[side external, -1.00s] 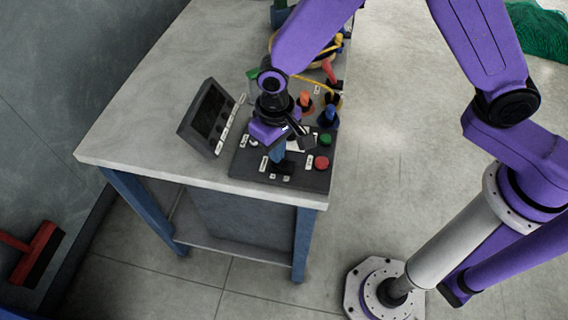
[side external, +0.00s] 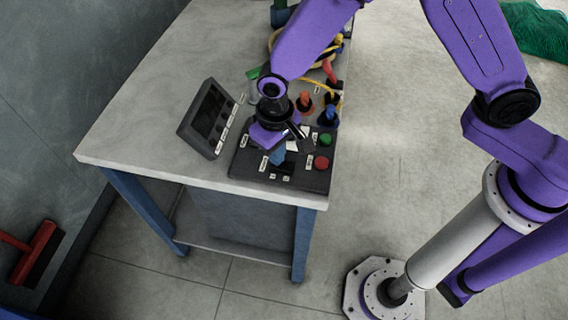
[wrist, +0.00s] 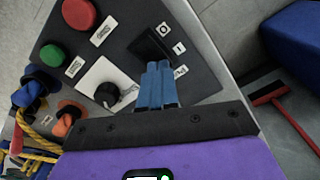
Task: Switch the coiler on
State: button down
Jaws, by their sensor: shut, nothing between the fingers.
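A dark control panel (side external: 240,167) lies on the bench near its front right corner. It carries a black rocker-like switch (wrist: 150,44), a black rotary knob on a white plate (wrist: 107,95), a red button (wrist: 78,13) and a green button (wrist: 52,55). The small labels are too small to read surely, apart from marks like O and I beside the switch. My gripper (wrist: 157,66) is shut and empty. Its blue fingertips are at the near end of the switch in the wrist view and hide part of it. Contact cannot be told. It also shows in the side view (side external: 278,160).
A tilted screen box (side external: 207,118) stands left of the panel. Orange (side external: 305,101) and blue (side external: 329,113) plugs with a yellow cable stand behind the buttons. The bench top (side external: 150,110) is clear at left. A red broom (side external: 38,250) is on the floor.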

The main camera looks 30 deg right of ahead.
jog(key=shift+f, duration=0.4)
dwell(0.3)
jog(key=shift+r, duration=3.55)
jog(key=shift+d, duration=0.1)
jog(key=s+d+r+n, duration=0.4)
jog(key=s+d+r, duration=0.1)
jog(key=s+d, duration=0.5)
jog(key=s+d+r+n, duration=0.5)
jog(key=s+d, duration=0.5)
jog(key=d, duration=0.5)
jog(key=shift+s+r+n, duration=0.3)
jog(key=shift+r, duration=0.1)
